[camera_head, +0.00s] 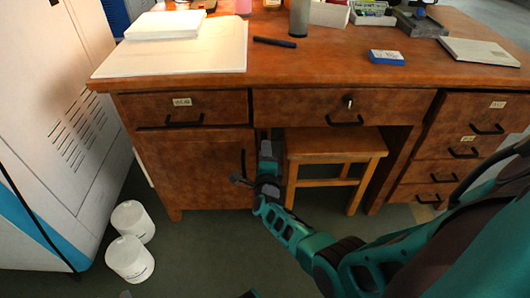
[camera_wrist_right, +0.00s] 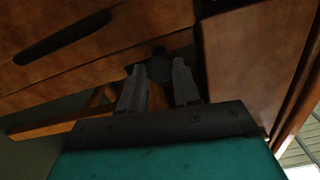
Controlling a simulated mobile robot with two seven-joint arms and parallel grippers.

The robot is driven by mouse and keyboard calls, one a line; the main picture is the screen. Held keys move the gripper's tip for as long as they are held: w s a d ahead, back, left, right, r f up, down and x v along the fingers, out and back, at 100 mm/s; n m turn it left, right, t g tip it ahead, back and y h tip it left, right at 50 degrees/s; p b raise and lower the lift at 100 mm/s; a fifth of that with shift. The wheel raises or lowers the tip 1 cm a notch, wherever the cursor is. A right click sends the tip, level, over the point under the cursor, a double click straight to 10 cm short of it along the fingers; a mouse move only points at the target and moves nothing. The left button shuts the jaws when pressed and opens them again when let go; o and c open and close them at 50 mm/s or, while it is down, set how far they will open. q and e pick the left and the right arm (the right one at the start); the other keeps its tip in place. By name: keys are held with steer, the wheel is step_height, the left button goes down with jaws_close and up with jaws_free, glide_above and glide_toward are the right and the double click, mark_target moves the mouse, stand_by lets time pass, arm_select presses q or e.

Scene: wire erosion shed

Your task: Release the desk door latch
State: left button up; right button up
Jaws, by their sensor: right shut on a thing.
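The desk door (camera_head: 190,170) is the brown front of the left pedestal and looks closed. A dark upright pull handle (camera_head: 243,162) is near its right edge. My right gripper (camera_head: 265,143) is just right of that edge, at the kneehole under the desktop. In the right wrist view its two fingers are shut on a dark round knob (camera_wrist_right: 159,70), which seems to be the latch. The fingers partly hide it, and in the head view my gripper and wrist cover it.
A wooden stool (camera_head: 335,146) stands in the kneehole, close to my right wrist. Drawers with dark handles (camera_head: 462,152) are on the right. Two white canisters (camera_head: 130,258) stand on the floor beside a pale machine cabinet (camera_head: 60,120). The floor before the door is clear.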

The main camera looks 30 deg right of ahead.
arm_select(q)
steer(key=shift+w, duration=0.1)
arm_select(e)
steer(key=shift+m, duration=0.3)
steer(key=o, duration=1.1)
steer(key=shift+c, duration=0.2)
arm_select(q)
steer(key=shift+w+r, duration=0.15)
arm_select(e)
steer(key=shift+s, duration=0.1)
